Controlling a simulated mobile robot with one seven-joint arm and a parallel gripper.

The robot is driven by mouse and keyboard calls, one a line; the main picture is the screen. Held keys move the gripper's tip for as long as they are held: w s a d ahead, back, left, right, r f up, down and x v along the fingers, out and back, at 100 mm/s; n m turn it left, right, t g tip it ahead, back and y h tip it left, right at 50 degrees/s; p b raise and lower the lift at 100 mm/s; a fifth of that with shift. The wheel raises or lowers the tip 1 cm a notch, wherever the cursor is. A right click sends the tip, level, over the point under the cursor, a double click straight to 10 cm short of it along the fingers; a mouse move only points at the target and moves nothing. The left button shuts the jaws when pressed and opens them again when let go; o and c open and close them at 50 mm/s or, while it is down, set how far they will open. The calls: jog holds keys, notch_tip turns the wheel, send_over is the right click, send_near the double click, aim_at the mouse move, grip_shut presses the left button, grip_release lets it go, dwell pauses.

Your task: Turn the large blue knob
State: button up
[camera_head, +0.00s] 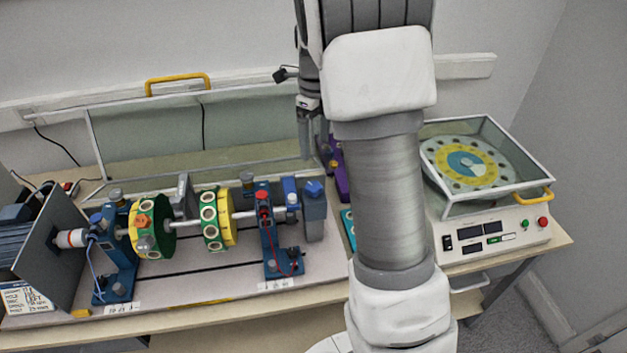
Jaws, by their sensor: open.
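The large blue knob (314,188) sits on top of a grey block at the right end of the shaft rig (240,215). It shows whole and nothing covers it. My arm hangs down across the middle of the view, just right of the knob. My gripper (309,112) is partly visible beside the arm, above and behind the knob in the picture. It is open, holds nothing that I can see, and is apart from the knob. Its fingertips are hard to make out.
A clear guard with a yellow handle (178,82) stands behind the rig. Blue bearing stands (267,225) hold the shaft. A control unit (492,240) with a covered disc (466,163) is at right. A dark plate (52,243) stands at left.

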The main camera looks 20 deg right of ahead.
aim_at(315, 186)
notch_tip(315, 186, down, 13)
jog(key=shift+f+p, duration=0.2)
jog(key=shift+p, duration=0.3)
jog(key=shift+c, duration=0.3)
grip_shut()
